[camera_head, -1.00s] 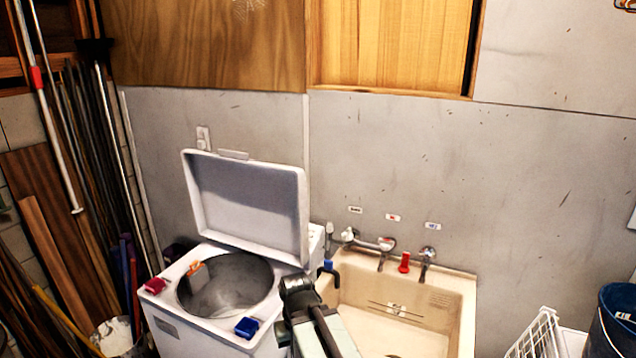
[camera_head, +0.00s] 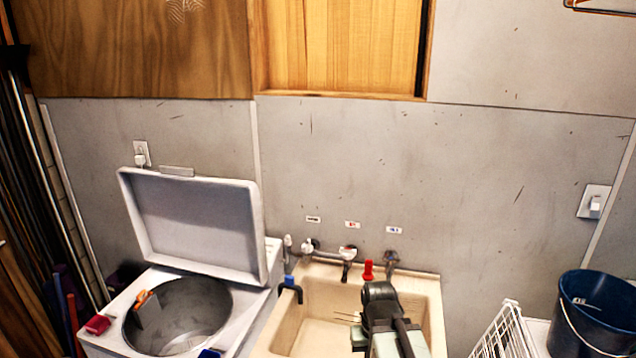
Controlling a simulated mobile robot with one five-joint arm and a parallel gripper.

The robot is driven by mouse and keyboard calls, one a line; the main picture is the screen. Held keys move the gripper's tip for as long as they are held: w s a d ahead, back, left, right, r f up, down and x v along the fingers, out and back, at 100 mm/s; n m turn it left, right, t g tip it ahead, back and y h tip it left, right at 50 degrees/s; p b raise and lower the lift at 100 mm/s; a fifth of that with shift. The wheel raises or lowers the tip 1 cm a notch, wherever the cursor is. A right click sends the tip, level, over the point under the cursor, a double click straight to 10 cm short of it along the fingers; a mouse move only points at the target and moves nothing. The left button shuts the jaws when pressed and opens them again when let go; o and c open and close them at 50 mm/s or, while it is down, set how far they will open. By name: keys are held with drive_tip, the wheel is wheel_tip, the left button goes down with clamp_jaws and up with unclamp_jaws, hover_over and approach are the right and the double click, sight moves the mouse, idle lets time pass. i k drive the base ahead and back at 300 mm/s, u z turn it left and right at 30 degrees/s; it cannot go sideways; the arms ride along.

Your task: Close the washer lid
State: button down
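The white washer (camera_head: 255,304) stands at the lower left. Its lid (camera_head: 195,222) is raised and leans back toward the wall, well past upright on its rear hinge. The round drum opening (camera_head: 178,318) is uncovered, with an orange-and-grey item at its left rim. My dark arm part (camera_head: 380,300) shows in front of the sink, to the right of the washer and apart from the lid. The fingers of my gripper do not show, so I see nothing held.
A cream sink (camera_head: 425,285) with taps adjoins the washer's right side. A red item (camera_head: 98,324) and a blue item (camera_head: 210,353) lie on the washer top. A white basket (camera_head: 508,330) and dark blue bucket (camera_head: 597,305) stand right.

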sight(181, 219)
drive_tip(key=z, duration=0.4)
drive_tip(key=k, duration=1.05)
drive_tip(key=u, duration=1)
drive_tip(key=i, duration=0.9)
